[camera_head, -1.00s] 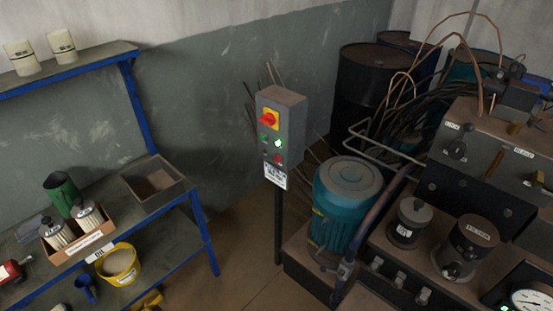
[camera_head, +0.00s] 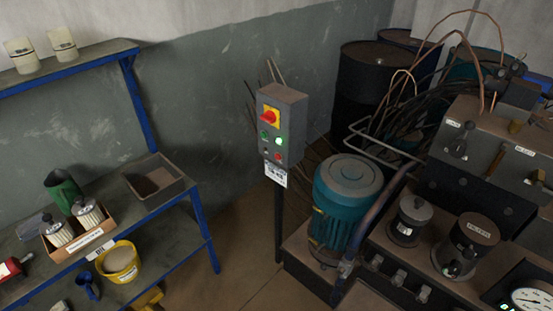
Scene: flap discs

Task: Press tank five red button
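A grey control box (camera_head: 294,128) stands on a dark post near the wall in the middle of the camera_head view. Its front carries a red rotary knob on a yellow plate (camera_head: 269,116) at the top. Below are a green button (camera_head: 265,134), a bright lit green lamp (camera_head: 278,141) and a small red button (camera_head: 278,156) at the lower right. A white label with small unreadable print (camera_head: 275,174) hangs under the box. Neither of my grippers shows in this view.
A teal motor (camera_head: 345,200) and a grey hydraulic unit (camera_head: 490,155) with a gauge (camera_head: 531,299) stand at the right. Dark drums (camera_head: 372,90) are behind. A blue-framed bench (camera_head: 190,235) with filters and a yellow bucket (camera_head: 120,262) is at the left. Bare floor (camera_head: 240,265) lies between.

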